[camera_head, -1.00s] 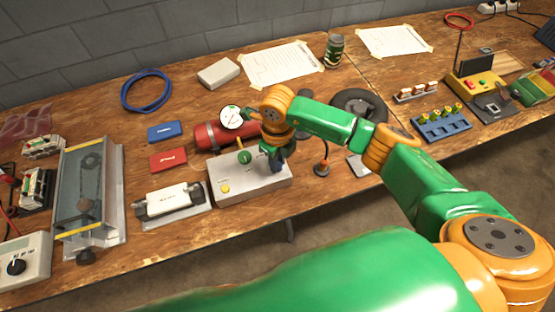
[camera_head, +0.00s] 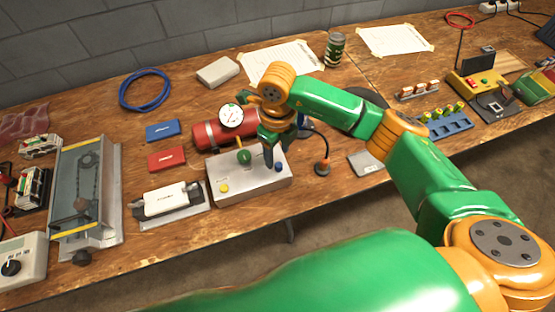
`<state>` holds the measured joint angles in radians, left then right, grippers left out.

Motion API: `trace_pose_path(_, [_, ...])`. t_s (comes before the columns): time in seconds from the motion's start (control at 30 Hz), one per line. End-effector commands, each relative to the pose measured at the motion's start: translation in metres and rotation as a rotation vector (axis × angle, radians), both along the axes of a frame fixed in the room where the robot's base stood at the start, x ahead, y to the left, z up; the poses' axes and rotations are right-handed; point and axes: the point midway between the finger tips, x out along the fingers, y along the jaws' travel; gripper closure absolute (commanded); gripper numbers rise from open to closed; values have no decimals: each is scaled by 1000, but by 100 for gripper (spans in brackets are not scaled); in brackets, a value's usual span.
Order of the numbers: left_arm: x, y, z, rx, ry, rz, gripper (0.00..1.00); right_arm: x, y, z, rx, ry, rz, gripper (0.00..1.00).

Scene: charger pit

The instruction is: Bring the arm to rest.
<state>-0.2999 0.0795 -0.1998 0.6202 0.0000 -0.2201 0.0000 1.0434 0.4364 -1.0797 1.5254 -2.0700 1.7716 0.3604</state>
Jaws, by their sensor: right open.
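My right arm, green and orange, reaches in from the lower right. Its gripper (camera_head: 271,153) is open and points down over a grey control box (camera_head: 250,187). The box carries a yellow button (camera_head: 224,187), a green knob (camera_head: 244,157) and a dark blue knob (camera_head: 279,167). The fingers are just behind and left of the blue knob; I cannot tell whether they touch the box, but nothing shows between them. A large green link of mine fills the lower middle. My left gripper is not in view.
A red cylinder (camera_head: 210,133) with a round gauge (camera_head: 231,117) lies behind the box. A white device on a grey plate (camera_head: 172,219) is left of it. A corded dark stand with an orange tip (camera_head: 322,167) is to its right.

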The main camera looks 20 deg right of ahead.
Motion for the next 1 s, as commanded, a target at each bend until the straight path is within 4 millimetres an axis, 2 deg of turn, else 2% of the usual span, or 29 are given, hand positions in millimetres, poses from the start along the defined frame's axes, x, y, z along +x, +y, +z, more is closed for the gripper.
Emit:
trace_pose_path(0.1, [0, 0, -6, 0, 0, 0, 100, 1, 0, 17, 1, -2, 0, 42])
trace_pose_path(0.2, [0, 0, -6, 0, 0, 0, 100, 0, 0, 24, 0, -1, 0, 42])
trace_pose_path(0.6, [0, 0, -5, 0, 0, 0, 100, -1, 3, 24, 11, 2, 4, 42])
trace_pose_path(0.67, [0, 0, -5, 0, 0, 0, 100, -5, 18, 20, 77, 11, 24, 42])
trace_pose_path(0.77, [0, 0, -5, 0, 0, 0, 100, -28, 85, 19, 384, 46, 91, 42])
trace_pose_path(0.8, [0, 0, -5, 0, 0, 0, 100, -42, 122, 28, 572, 67, 105, 42])
trace_pose_path(0.83, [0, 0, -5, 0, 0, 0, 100, -53, 150, 42, 732, 85, 105, 42])
trace_pose_path(0.87, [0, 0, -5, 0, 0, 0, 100, -62, 175, 61, 898, 102, 89, 42])
trace_pose_path(0.9, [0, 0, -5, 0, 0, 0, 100, -70, 202, 94, 1130, 123, 41, 42])
trace_pose_path(0.97, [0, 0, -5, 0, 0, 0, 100, -69, 222, 155, 1495, 151, -107, 42])
trace_pose_path(1.0, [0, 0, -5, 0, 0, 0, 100, -55, 217, 196, 1737, 167, -270, 42])
